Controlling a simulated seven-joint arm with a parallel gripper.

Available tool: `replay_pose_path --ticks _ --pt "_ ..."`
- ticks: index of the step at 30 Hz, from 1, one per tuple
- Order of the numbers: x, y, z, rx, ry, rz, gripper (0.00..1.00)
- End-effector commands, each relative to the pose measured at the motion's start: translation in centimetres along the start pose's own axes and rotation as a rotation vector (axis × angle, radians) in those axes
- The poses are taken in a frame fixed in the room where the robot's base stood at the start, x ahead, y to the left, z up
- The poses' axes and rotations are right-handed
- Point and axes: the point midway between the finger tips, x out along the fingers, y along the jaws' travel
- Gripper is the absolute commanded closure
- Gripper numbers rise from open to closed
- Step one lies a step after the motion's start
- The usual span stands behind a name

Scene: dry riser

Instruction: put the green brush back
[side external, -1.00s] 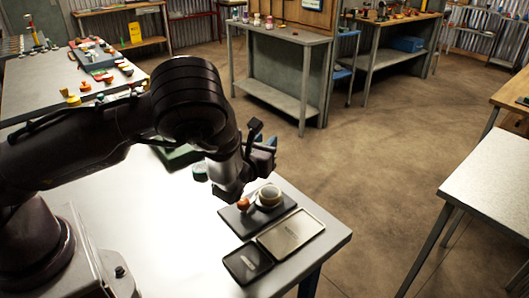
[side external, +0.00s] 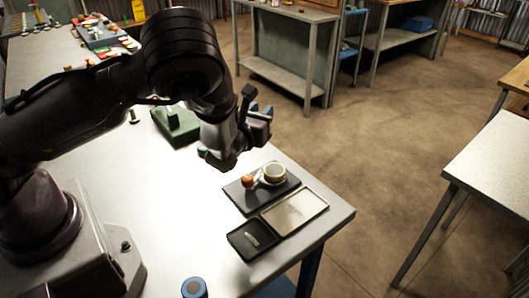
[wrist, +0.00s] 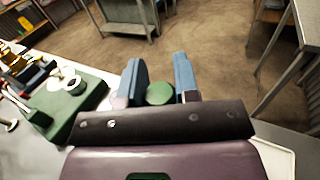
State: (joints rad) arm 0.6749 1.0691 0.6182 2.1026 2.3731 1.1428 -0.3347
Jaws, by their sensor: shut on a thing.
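The green brush shows in the wrist view as a round green end (wrist: 160,94) between the two blue fingers. The rest of it is hidden, and I cannot make it out in the side view.
A dark pad (side external: 238,199) carries a pale roll (side external: 274,173) and an orange-red knob (side external: 248,181). A metal tray (side external: 296,211) and a small black tray (side external: 252,239) lie beside it. A blue-topped cylinder (side external: 194,288) stands near the front.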

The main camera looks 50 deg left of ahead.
Motion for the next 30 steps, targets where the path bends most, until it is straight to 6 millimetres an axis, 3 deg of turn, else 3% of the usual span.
replay_pose_path --ticks 1,6,9,13,17,25,30 --pt "-0.7 1.7 -0.1 0.007 0.002 0.012 0.95" --pt "-3.5 6.4 0.4 0.007 0.002 0.018 0.95" --pt "-4.8 8.1 0.9 0.005 0.001 0.012 0.95" --pt "-5.2 8.8 1.0 0.001 -0.001 -0.003 0.95" --pt "-2.9 8.0 0.0 0.0 -0.001 -0.015 0.95" --pt "3.7 6.5 -3.0 0.001 -0.002 -0.013 0.95" --pt "6.1 5.9 -6.3 0.001 0.0 -0.013 0.95"
